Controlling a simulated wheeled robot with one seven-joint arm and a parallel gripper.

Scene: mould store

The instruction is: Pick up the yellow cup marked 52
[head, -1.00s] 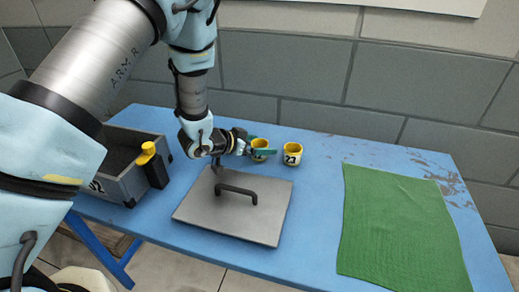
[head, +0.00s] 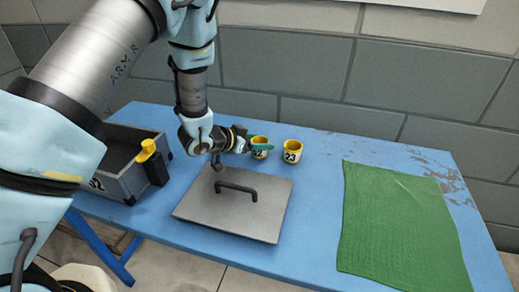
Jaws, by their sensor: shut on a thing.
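The yellow cup marked 52 (head: 260,154) is at the back of the blue table, upright, with its label partly covered by a finger, so only part of the number shows. My gripper (head: 258,146) is shut on this cup, reaching it from the left with green fingers. I cannot tell whether the cup is touching the table or slightly above it. A second yellow cup marked 23 (head: 292,151) stands upright just to the right, apart from the held cup.
A grey plate with a dark handle (head: 233,207) lies in front of the cups. A grey crate (head: 121,184) with a yellow-topped dark object (head: 152,163) at its side is on the left. A green cloth (head: 400,230) covers the right. The table (head: 318,200) is clear between plate and cloth.

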